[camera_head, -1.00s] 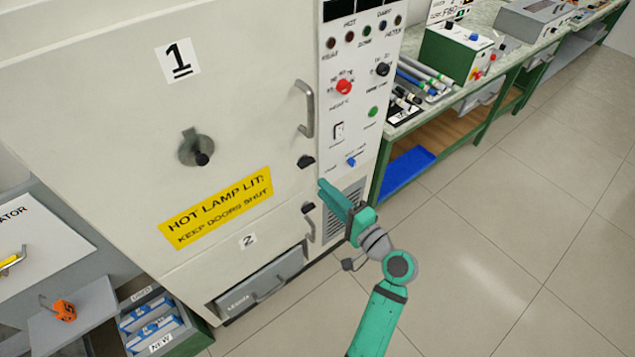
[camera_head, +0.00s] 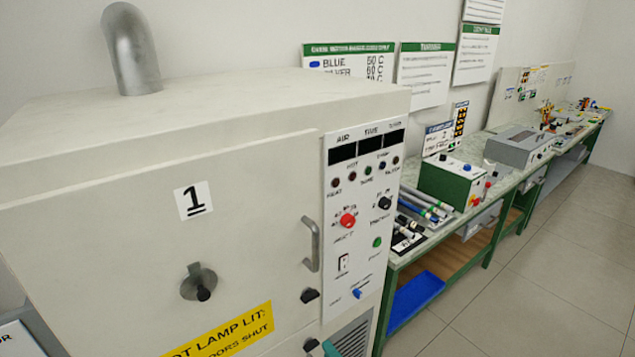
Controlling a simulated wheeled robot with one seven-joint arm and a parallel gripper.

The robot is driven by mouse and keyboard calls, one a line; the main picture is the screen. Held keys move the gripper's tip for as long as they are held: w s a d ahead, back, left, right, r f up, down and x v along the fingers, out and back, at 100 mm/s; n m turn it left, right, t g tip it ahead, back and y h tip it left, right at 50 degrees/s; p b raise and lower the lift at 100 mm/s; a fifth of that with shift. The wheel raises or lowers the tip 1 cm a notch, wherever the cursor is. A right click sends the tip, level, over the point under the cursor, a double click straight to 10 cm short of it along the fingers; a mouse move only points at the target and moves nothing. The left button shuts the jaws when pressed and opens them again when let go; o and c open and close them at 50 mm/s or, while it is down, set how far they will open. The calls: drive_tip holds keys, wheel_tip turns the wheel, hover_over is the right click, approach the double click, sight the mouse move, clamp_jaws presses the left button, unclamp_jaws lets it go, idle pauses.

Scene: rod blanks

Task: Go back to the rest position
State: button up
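My gripper shows only as a small teal piece at the bottom edge of the head view, just below the oven's control panel. Its fingertips and the rest of the arm are out of frame or cut off, so its opening cannot be seen. Nothing held by it is visible. The large cream oven (camera_head: 110,240) fills the left side. Its door, marked 1, is shut, with a grey handle (camera_head: 311,245) on its right.
The control panel (camera_head: 350,290) has a red knob and small buttons. A green-legged bench (camera_head: 398,264) runs back along the wall, with rods (camera_head: 427,204), a green box (camera_head: 450,183) and a grey unit (camera_head: 520,148). Tiled floor (camera_head: 545,285) at right is clear.

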drive_tip(key=s+f+n+g+h, duration=0.15)
drive_tip(key=s+f+h, duration=0.55)
drive_tip(key=s+f, duration=0.8)
drive_tip(key=s+a+r+n+t, duration=0.1)
drive_tip(key=s+r+n, duration=0.4)
drive_tip(key=s, duration=0.5)
drive_tip(key=s+a+r+n+t+h, duration=0.1)
drive_tip(key=s+a+r+n, duration=0.2)
drive_tip(key=s+r, duration=0.5)
drive_tip(key=s+n, duration=0.1)
drive_tip(key=s, duration=0.2)
drive_tip(key=shift+n, duration=0.35)
